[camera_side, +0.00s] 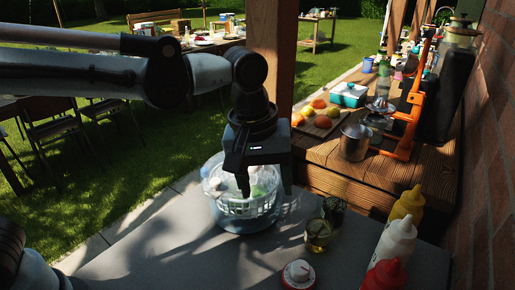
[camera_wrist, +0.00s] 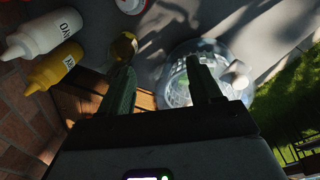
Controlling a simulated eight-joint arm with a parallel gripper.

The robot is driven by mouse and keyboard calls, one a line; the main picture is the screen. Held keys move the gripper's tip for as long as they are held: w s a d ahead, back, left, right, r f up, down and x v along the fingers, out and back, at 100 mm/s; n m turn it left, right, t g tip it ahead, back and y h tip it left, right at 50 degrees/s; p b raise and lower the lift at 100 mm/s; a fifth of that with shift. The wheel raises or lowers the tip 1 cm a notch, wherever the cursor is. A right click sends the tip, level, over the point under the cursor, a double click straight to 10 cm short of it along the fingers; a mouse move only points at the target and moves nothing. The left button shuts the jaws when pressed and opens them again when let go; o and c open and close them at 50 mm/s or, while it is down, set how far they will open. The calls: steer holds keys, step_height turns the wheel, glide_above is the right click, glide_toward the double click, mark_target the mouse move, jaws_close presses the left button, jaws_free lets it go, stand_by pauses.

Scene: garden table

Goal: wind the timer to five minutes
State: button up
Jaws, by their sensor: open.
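The timer (camera_side: 299,273) is a small red round piece with a white dial, standing on the grey counter at the bottom edge of the side view. In the wrist view a red and white round thing, seemingly the timer (camera_wrist: 131,5), is cut off by the top edge. The reading on its dial is too small to tell. My gripper (camera_side: 266,188) points down with its fingers apart and empty, over or in front of a clear bowl, to the left of the timer and farther back. Both fingers (camera_wrist: 161,85) show in the wrist view with nothing between them.
The clear bowl (camera_side: 229,211) with a white basket stands close to my fingers. A glass (camera_side: 318,236) stands behind the timer. Mustard (camera_side: 408,204), white (camera_side: 395,244) and red (camera_side: 386,275) bottles line the right side. The grey counter (camera_side: 180,262) is bare left of the timer.

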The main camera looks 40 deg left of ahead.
mark_target(301, 266)
steer(key=d+f+n+g+y, duration=0.1)
steer(key=d+f+n+g, duration=0.15)
steer(key=d, duration=0.65)
steer(key=shift+t, duration=0.35)
steer(key=f, duration=0.7)
steer(key=s+f, duration=0.1)
steer(key=f, duration=0.3)
steer(key=shift+f, duration=0.35)
steer(key=c, duration=1)
